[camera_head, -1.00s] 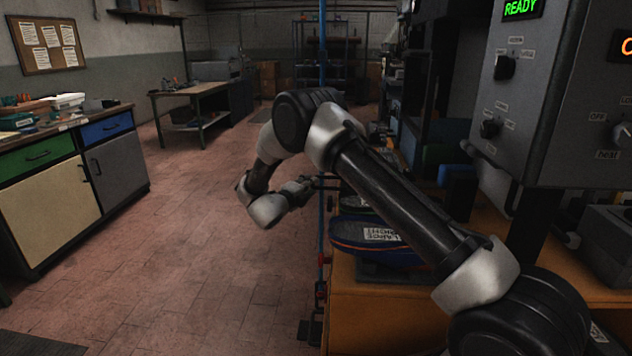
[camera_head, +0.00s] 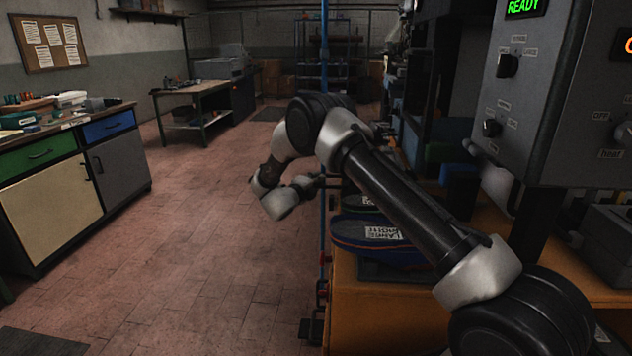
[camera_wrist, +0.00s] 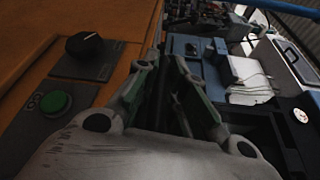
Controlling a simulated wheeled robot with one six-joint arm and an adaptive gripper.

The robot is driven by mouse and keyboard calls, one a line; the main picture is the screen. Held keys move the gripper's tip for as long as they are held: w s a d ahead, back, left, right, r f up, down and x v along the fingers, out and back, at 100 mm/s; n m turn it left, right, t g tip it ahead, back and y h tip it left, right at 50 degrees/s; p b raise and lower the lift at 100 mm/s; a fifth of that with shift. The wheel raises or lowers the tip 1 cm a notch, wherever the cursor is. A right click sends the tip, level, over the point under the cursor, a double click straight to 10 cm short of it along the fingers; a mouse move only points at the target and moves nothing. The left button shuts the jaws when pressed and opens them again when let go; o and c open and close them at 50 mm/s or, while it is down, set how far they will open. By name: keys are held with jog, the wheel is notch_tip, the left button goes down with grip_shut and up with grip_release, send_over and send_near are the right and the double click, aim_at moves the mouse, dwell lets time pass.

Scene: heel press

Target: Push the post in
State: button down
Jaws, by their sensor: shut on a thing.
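A thin blue upright post (camera_head: 323,120) rises from the floor at the left end of the orange bench in the head view, with red fittings low on it. My gripper (camera_head: 328,181) is beside it in the picture, at about mid height; I cannot tell if they touch. In the wrist view my gripper's (camera_wrist: 166,66) two fingers come close together at their tips, over the bench edge. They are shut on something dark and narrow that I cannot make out. A thin blue bar (camera_wrist: 272,28) at the upper right is apart from the fingers.
The orange bench (camera_head: 375,315) carries a blue shoe-shaped piece with a label (camera_head: 365,232). A black knob (camera_wrist: 85,47) and a green button (camera_wrist: 53,103) lie left of the fingers. A grey control box (camera_head: 545,95) reads READY.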

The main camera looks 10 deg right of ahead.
jog(key=s+d, duration=0.2)
jog(key=d, duration=0.5)
jog(key=shift+s+d, duration=0.3)
jog(key=shift+d, duration=0.05)
jog(key=c, duration=1.5)
grip_release()
